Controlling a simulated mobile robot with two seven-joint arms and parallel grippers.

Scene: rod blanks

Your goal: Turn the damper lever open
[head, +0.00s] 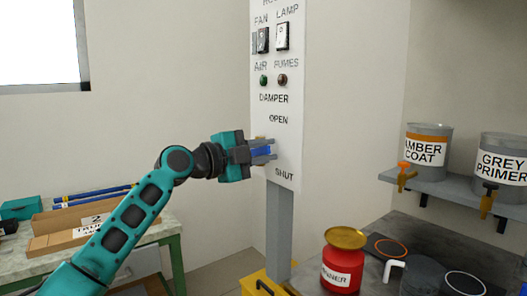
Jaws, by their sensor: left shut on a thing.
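The damper lever (261,151) shows as a small blue piece on the white panel (289,165), between the printed words OPEN and SHUT. My left gripper (264,151) reaches in from the left and is shut on the lever. Its fingers lie along the panel's face and hide part of the lever and its pivot, so the exact angle is hard to tell. My right gripper is not in view.
Above are FAN and LAMP switches (282,37) and AIR and FUMES lights (264,80). The panel stands on a grey post (278,225). A red thinner can (342,268) is at lower right. Paint cans (427,145) sit on a right shelf. A bench (160,236) is at left.

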